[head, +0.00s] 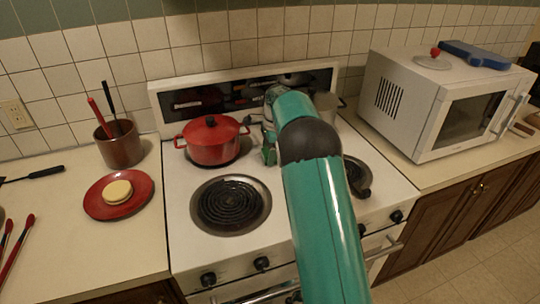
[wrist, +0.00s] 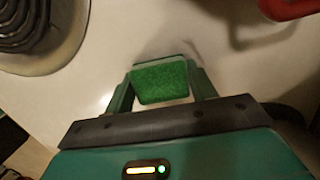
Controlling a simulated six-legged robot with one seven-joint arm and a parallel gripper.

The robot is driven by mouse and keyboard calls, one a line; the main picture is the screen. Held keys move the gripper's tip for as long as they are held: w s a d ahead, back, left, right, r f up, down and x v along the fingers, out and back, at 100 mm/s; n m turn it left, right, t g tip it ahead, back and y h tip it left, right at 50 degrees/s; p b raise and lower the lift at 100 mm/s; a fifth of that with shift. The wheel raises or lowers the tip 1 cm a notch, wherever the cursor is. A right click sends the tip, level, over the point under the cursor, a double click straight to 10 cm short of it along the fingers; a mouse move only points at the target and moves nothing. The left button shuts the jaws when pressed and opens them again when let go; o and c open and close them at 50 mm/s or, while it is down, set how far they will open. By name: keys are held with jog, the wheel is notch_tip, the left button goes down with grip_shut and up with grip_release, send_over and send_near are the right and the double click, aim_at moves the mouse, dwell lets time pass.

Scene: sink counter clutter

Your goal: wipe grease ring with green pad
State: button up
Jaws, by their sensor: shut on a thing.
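My gripper (wrist: 162,90) is shut on the green pad (wrist: 160,82), which sits between its two fingers in the wrist view. The pad is over the white stove top (wrist: 110,60); I cannot tell whether it touches the surface. In the head view a part of my gripper (head: 269,152) shows just right of the red pot, and my arm hides much of that area. I cannot make out the grease ring clearly; faint dark marks or shadows lie beyond the pad in the wrist view.
The red lidded pot (head: 211,140) stands on the back left burner, close to my gripper. The front left coil burner (head: 231,203) is bare. A grey pot (head: 327,104) stands at the back right. A microwave (head: 440,105) is right; a red plate (head: 95,205) and utensil crock (head: 120,146) are left.

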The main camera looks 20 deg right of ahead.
jog(key=shift+w, duration=3.15)
jog(key=shift+r, duration=3)
jog(key=shift+r, duration=1.5)
